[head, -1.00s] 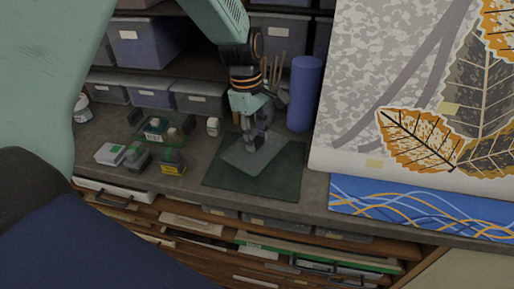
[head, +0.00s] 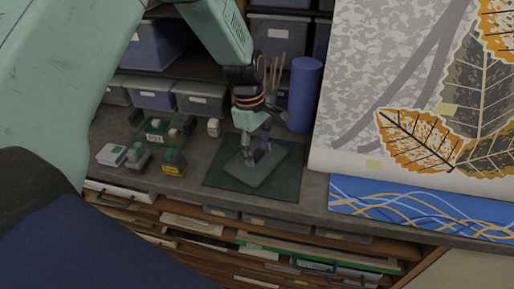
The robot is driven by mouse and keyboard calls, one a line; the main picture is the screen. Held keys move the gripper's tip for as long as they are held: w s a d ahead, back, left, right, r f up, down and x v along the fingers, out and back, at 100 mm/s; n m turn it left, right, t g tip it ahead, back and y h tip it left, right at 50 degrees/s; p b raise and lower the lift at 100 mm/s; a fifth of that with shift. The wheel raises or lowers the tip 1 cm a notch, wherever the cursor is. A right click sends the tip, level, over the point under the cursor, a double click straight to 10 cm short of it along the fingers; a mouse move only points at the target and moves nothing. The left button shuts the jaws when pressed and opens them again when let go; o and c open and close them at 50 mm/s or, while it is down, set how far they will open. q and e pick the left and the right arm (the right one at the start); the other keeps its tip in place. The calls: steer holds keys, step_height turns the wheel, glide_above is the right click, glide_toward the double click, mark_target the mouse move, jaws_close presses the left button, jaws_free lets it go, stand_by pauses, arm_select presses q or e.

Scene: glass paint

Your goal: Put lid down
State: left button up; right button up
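A flat grey-green pane (head: 268,172) sits over the dark green mat (head: 288,186) on the bench. I cannot tell whether this pane is the lid, and no other lid can be made out. My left gripper (head: 257,156) points down at the middle of the pane, its dark fingertips overlapping the pane in the picture. The fingers are small and dark. I cannot tell whether they are closed on something or whether they touch the pane. My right gripper is not in view.
Small jars and boxes, including a yellow-labelled one (head: 173,163), stand left of the mat. A blue cylinder (head: 304,95) stands behind it. A large leaf-patterned panel (head: 370,80) fills the right. Drawers lie below the bench edge.

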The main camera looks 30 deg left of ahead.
arm_select(q)
steer(key=shift+w+a, duration=0.1)
steer(key=shift+a+r, duration=0.1)
step_height(320, 180, up, 12)
steer(key=a, duration=0.1)
steer(key=shift+a+b, duration=0.25)
steer(key=shift+b, duration=0.05)
steer(key=shift+w, duration=0.1)
stand_by(0.5)
steer(key=shift+f, duration=0.2)
